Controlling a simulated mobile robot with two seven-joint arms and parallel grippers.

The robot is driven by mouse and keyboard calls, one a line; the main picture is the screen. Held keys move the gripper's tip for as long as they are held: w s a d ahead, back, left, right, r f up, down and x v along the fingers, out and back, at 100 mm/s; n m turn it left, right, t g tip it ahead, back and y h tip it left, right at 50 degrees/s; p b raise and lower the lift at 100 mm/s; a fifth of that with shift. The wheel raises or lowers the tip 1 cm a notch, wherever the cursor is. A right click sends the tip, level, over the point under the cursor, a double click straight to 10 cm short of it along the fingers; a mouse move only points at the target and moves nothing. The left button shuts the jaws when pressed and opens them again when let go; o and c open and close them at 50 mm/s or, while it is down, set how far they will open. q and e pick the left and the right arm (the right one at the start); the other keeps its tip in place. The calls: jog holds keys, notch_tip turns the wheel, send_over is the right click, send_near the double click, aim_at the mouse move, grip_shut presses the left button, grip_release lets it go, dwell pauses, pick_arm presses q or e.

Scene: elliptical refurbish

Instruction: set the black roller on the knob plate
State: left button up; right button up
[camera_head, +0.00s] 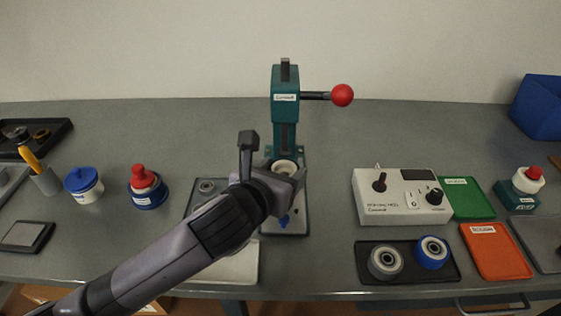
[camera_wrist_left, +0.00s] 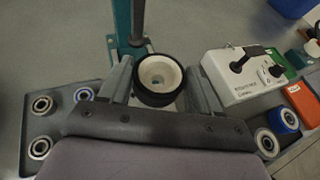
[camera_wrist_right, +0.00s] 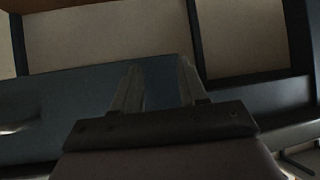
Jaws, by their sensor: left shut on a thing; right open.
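My left gripper (camera_head: 280,178) is shut on the black roller (camera_wrist_left: 158,80), a black ring with a white hollow core. In the head view the roller (camera_head: 286,166) shows between the fingers, in front of the teal press (camera_head: 285,100). In the left wrist view the fingers (camera_wrist_left: 158,88) hold its sides. The press's base plate (camera_head: 297,229) carries a small blue piece, partly hidden by the gripper. Which part is the knob plate I cannot tell for sure. My right gripper (camera_wrist_right: 160,88) is open and empty, away from the worktop objects.
A white control box (camera_head: 400,195) with knobs stands right of the press. A dark tray (camera_head: 406,276) holds a grey and a blue roller; green (camera_head: 467,197) and orange (camera_head: 496,250) trays lie beyond. Blue-lidded (camera_head: 84,185) and red-topped (camera_head: 146,185) jars stand left.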

pick_arm(q)
jog(key=shift+f, duration=1.15)
notch_tip(320, 180, down, 3)
jog(key=b, duration=0.3)
jog(key=shift+r, duration=0.15)
jog(key=shift+f+b, duration=0.4)
jog(key=shift+b, duration=0.2)
jog(key=shift+r, duration=0.1)
jog(key=shift+p, duration=0.7)
jog(key=shift+p, duration=0.55)
jog(key=shift+f+b, duration=0.3)
jog(key=shift+f, duration=0.35)
